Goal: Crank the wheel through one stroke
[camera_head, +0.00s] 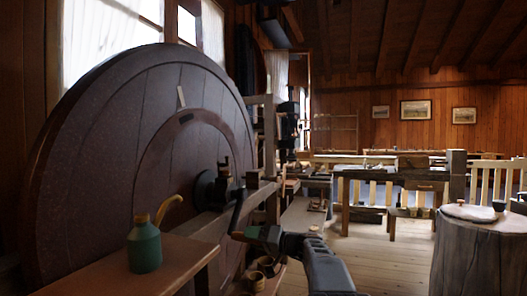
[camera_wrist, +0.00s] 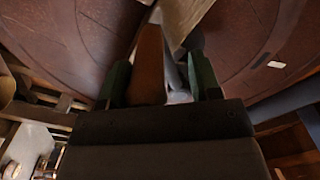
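The big dark red-brown wheel (camera_head: 110,150) stands upright at the left of the head view, with a pale mark near its upper rim. Its dark hub (camera_head: 208,190) has a crank arm (camera_head: 238,208) slanting down toward my gripper (camera_head: 258,234). In the wrist view, the wheel (camera_wrist: 255,40) fills the background. My gripper's green fingers stand apart there, with a brown wooden handle (camera_wrist: 149,65) between them. The handle lies close to the left finger, and a gap shows on the right. Whether it touches the left finger I cannot tell.
A green bottle (camera_head: 144,246) stands on a wooden ledge (camera_head: 110,282) in front of the wheel. A wooden frame beam (camera_head: 205,228) runs by the hub. A round stump table (camera_head: 480,250) stands at the right, with open plank floor (camera_head: 385,262) between.

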